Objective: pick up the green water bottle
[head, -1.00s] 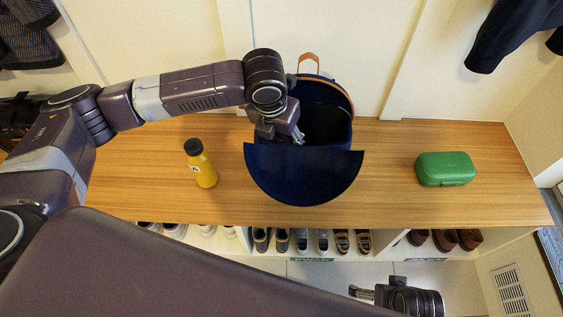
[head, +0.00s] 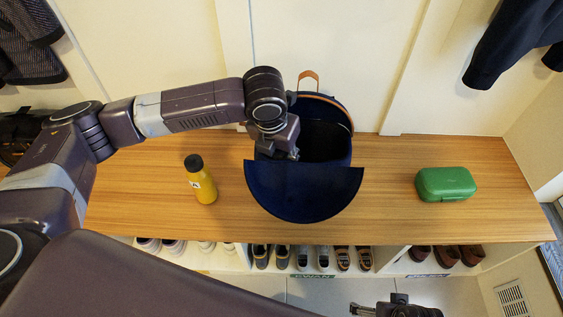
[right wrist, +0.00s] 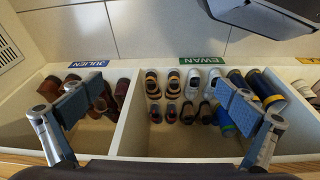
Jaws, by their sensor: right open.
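A yellow bottle with a black cap (head: 201,183) stands on the wooden bench, left of an open dark blue bag (head: 305,193). A green case (head: 445,184) lies on the bench at the right. My left gripper (head: 291,154) is at the bag's opening; its fingers are small and partly hidden, and the inside of the bag is dark. My right gripper (head: 361,309) is low in the head view, in front of the bench. In the right wrist view the right gripper (right wrist: 158,100) is open and empty, facing the shoe cubbies.
The wooden bench top (head: 390,215) is clear between bag and green case. Cubbies below hold several pairs of shoes (right wrist: 183,95), split by white dividers (right wrist: 133,115). Dark clothing (head: 512,40) hangs at the upper right. Floor tiles (right wrist: 140,30) lie in front.

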